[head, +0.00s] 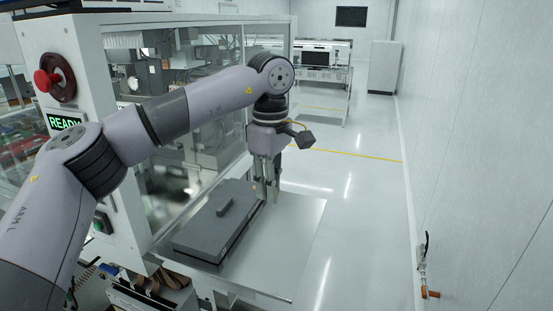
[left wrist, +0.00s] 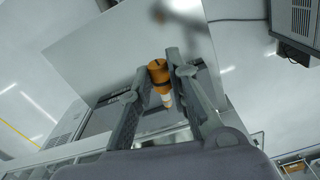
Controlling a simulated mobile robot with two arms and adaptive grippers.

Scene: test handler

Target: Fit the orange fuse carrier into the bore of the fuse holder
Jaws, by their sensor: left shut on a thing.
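The orange fuse carrier (left wrist: 157,72) is held between the two fingers of my left gripper (left wrist: 160,88) in the left wrist view. It has a dark mark on its top and a pale tip at its lower end. In the head view my left gripper (head: 266,192) points down beside the far right edge of a dark grey flat box; the carrier cannot be made out there. I cannot pick out the fuse holder or its bore in either view. My right gripper is not in view.
The dark grey box (head: 212,247), with a small block (head: 212,224) on top, lies on a grey metal shelf (head: 285,255). The shelf is bare right of the box. A glazed machine cabinet with a red button (head: 46,80) stands left. Open floor lies right.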

